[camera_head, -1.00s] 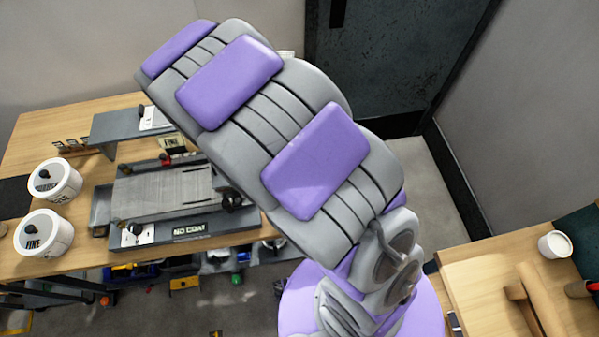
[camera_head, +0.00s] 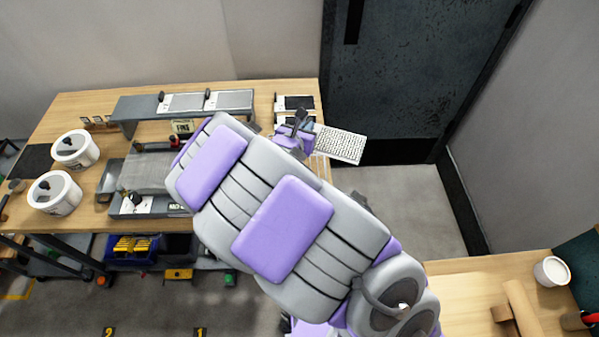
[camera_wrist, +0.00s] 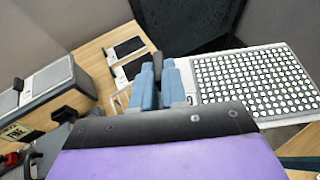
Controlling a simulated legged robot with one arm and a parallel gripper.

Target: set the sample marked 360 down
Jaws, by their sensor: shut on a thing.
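A white plate covered in pale round dots (camera_head: 342,146) juts out from my gripper (camera_head: 299,128), at the right end of the far table. In the wrist view the plate (camera_wrist: 258,82) extends to the right of the blue fingers (camera_wrist: 160,88). The fingers are shut on a dark upright grip (camera_wrist: 157,65) that appears to belong to this plate. No marking 360 is readable. The plate reaches past the table's right edge, and I cannot tell whether it touches the table. My arm hides part of the table.
Two dark rectangles with white ends (camera_wrist: 128,48) lie on the wooden table (camera_head: 75,108) left of the fingers. A grey shelf (camera_head: 140,112) carries grey panels. White tubs (camera_head: 54,193) stand at left. A dark door (camera_head: 420,80) stands behind the plate.

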